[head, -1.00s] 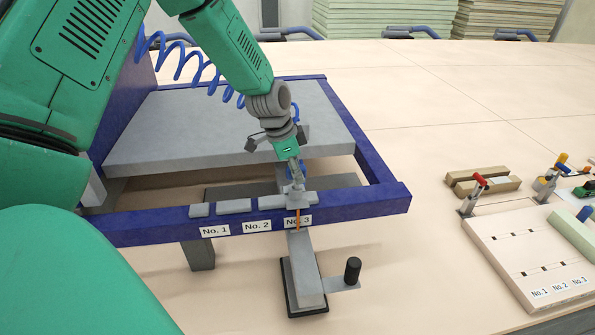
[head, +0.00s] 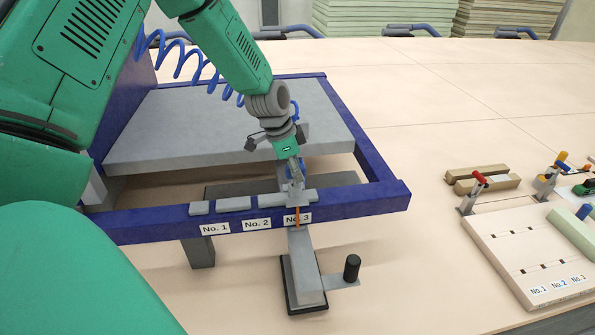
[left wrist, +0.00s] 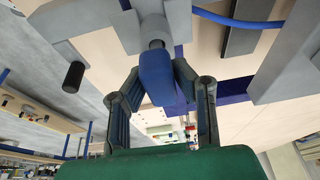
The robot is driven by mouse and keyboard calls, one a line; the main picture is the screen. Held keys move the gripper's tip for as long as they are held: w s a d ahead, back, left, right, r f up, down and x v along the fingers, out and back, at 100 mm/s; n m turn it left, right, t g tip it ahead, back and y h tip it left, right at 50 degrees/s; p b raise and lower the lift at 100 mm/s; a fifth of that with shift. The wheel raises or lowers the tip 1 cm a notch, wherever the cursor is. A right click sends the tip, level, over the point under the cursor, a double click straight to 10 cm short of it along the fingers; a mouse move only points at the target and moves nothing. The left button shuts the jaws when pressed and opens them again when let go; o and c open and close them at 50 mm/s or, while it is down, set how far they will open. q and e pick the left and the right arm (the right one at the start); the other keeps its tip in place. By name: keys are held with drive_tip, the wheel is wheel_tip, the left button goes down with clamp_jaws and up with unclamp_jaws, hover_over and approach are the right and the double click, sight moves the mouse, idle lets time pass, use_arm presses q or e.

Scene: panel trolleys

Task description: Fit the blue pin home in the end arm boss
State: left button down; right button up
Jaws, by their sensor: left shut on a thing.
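The blue pin (left wrist: 157,78) is held between the two fingers of my left gripper (left wrist: 159,77) in the left wrist view. Its dark shank points at the grey end arm boss (left wrist: 153,27) and meets it. How deep it sits I cannot tell. In the head view my left gripper (head: 294,175) points down at the front rail of the blue frame, above the No. 3 label (head: 297,218). The pin is mostly hidden there by the fingers. My right gripper is not in view.
The blue trolley frame (head: 350,205) holds a grey panel (head: 190,125). A grey arm (head: 306,270) with a black knob (head: 352,268) stands out in front. A blue coiled hose (head: 195,65) hangs behind my arm. A labelled board (head: 530,250) lies at right. The floor between is clear.

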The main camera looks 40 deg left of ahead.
use_arm(q)
drive_tip(key=shift+f+b, duration=0.65)
drive_tip(key=shift+f, duration=0.65)
drive_tip(key=c, duration=1.2)
unclamp_jaws()
drive_tip(key=shift+s, duration=0.1)
drive_tip(key=shift+f, duration=0.1)
drive_tip(key=p+v, duration=0.5)
drive_tip(key=shift+r, duration=0.3)
drive_tip(key=shift+v, duration=1.3)
drive_tip(key=shift+f, duration=0.1)
